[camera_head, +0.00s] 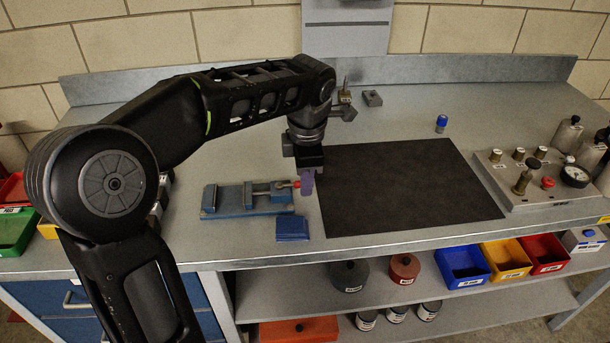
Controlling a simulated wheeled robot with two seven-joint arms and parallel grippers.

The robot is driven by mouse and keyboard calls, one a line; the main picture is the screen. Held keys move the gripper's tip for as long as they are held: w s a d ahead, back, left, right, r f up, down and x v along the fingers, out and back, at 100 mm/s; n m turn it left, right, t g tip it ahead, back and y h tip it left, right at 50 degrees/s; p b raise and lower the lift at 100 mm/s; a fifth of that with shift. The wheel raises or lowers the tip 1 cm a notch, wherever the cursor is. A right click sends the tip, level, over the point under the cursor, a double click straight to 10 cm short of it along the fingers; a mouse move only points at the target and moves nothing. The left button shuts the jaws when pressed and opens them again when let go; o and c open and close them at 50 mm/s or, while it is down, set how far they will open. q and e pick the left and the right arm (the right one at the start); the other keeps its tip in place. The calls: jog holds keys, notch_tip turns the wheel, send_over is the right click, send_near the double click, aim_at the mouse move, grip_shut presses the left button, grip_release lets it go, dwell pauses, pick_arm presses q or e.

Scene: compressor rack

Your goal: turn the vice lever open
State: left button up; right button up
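The blue vice (222,201) lies on the bench left of the dark mat, with its grey screw running to the right. A small red piece (297,184) shows at the screw's right end, where the lever is; the rest of the lever is hidden or too small to make out. My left gripper (307,184) points down right at this end, its purple fingertip part beside or against the red piece. I cannot tell whether its fingers are open or closed on the lever. My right gripper is out of view.
A blue block (292,228) lies just in front of the vice. The dark mat (400,188) is bare to the right. Coloured bins (462,266) sit below the bench's front edge.

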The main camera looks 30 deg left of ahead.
pick_arm(q)
notch_tip(320, 180, up, 8)
jog(key=s+d, duration=0.1)
jog(key=shift+f, duration=0.15)
dwell(0.5)
jog(key=shift+s, duration=0.1)
